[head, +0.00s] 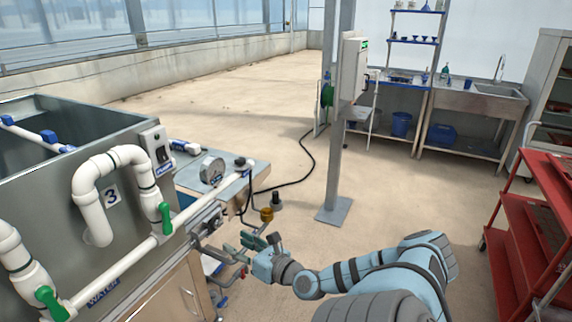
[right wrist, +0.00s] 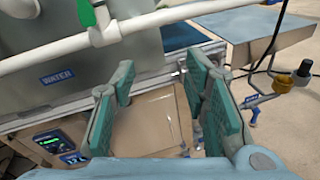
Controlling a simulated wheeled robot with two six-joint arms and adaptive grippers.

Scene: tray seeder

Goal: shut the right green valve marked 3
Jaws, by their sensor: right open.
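The right green valve (head: 166,218) is on the white pipework by the plate marked 3 (head: 112,195), at the right part of the steel tank. Its handle is upright in the head view. What looks like the same valve shows at the top of the right wrist view (right wrist: 87,15), partly cut off. My right gripper (head: 247,246) is open and empty, to the right of and lower in the picture than the valve, apart from it. Its green fingers (right wrist: 158,80) are spread in the right wrist view. My left gripper is not in view.
A second green valve (head: 50,303) is at the lower left on the same white pipe. A gauge (head: 212,170) sits on the bench beside the tank. A red cart (head: 530,205) stands at right. The floor beyond the post (head: 335,150) is mostly clear.

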